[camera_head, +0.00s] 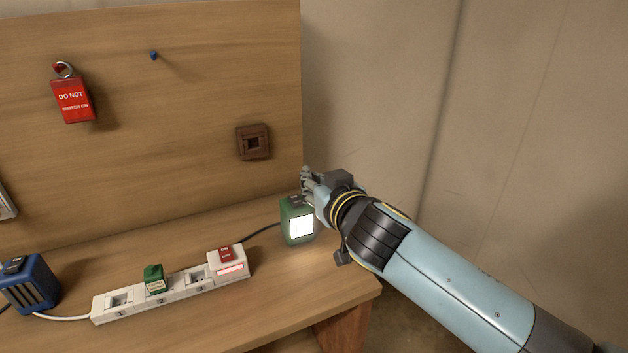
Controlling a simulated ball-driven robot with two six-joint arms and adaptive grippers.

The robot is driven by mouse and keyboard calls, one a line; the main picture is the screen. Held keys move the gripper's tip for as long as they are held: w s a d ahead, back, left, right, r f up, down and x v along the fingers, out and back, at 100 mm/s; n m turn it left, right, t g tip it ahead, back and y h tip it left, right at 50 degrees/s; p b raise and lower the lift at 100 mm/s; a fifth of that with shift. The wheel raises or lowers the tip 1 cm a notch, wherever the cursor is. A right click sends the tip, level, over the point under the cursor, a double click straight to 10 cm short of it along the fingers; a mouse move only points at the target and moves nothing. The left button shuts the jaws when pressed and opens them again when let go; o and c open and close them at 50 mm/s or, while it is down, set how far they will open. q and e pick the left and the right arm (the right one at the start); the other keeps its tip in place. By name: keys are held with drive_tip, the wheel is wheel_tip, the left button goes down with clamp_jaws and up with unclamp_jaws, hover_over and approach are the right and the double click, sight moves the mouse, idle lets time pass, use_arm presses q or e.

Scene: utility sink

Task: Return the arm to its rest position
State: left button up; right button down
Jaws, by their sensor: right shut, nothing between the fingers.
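My right arm, light blue with dark joints, comes in from the lower right of the head view. Its right gripper (305,176) is shut and empty. It is just above the green box with a lit white panel (299,228), at the right end of the bench, and partly overlaps that box in the picture. I cannot tell whether they touch. My left gripper is not in view.
A white power strip (178,289) holds a green plug (154,278) and a lit red switch (226,254). A blue box (30,283) stands at left. A red padlock tag (73,98), a blue peg (154,55) and a brown socket (253,142) are on the wooden back panel (200,100). Space right of the bench is open.

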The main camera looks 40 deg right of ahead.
drive_tip(key=shift+s, duration=0.1)
idle(0.3)
drive_tip(key=s+a+f+n+g+y, duration=0.15)
drive_tip(key=s+g, duration=0.25)
drive_tip(key=s, duration=0.5)
drive_tip(key=s+a+f+n+g+y, duration=0.1)
drive_tip(key=s+a+g, duration=0.2)
drive_tip(key=s, duration=0.5)
drive_tip(key=s+a+f+n+g+y, duration=0.15)
drive_tip(key=s+g, duration=0.25)
drive_tip(key=s, duration=0.5)
wheel_tip(320, 180, down, 34)
drive_tip(key=s+d+g+b, duration=0.2)
drive_tip(key=b, duration=0.6)
drive_tip(key=s+f+b, duration=0.4)
drive_tip(key=s+f, duration=0.5)
drive_tip(key=f, duration=0.3)
drive_tip(key=s+f+g+b, duration=0.1)
drive_tip(key=s+f+b, duration=0.2)
drive_tip(key=s+f, duration=0.6)
wheel_tip(320, 180, down, 3)
drive_tip(key=shift+s+d+f+h+b, duration=0.1)
drive_tip(key=shift+s+d+h+b, duration=0.1)
drive_tip(key=shift+d+h+b, duration=0.2)
